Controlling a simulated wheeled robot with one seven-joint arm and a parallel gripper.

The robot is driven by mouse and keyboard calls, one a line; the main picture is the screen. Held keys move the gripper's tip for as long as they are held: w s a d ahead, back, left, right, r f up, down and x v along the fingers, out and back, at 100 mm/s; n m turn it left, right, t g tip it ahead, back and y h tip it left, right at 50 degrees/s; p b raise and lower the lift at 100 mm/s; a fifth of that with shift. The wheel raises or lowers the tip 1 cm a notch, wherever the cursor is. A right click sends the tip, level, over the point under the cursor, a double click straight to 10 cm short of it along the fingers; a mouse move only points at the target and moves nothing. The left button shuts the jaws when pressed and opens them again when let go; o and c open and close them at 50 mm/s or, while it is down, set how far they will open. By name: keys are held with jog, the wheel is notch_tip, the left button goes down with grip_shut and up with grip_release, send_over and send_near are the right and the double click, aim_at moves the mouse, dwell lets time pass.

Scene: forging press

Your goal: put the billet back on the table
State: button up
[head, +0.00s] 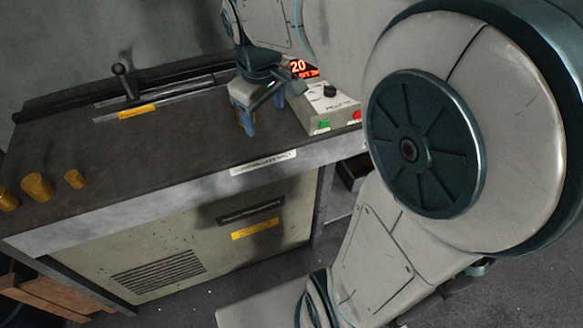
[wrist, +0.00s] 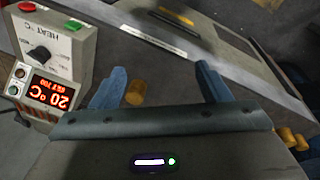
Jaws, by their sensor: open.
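My gripper (head: 264,117) is open above the right part of the dark table (head: 150,165), fingers pointing down. Its two blue fingers show in the wrist view (wrist: 160,72), spread apart. A short brass-coloured billet (wrist: 136,92) shows between them there, close beside the left finger. It seems to stand on the table, but its base is hidden and I cannot tell whether it touches the finger. I cannot make out this billet in the head view.
Three brass billets, left (head: 8,200), middle (head: 37,187) and right (head: 75,179), stand at the table's left end. A heater control box (head: 333,110), reading 20, is right of my gripper. A lever (head: 124,82) stands at the back. The table's middle is clear.

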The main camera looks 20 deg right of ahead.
jog(key=s+f+m, duration=0.2)
jog(key=s, duration=0.4)
jog(key=s+f+m+t, duration=0.1)
jog(key=s+f+m, duration=0.1)
jog(key=s, duration=0.4)
jog(key=shift+s+d+f+m+y, duration=0.3)
jog(key=shift+s+m+y, duration=0.1)
jog(key=shift+m, duration=0.4)
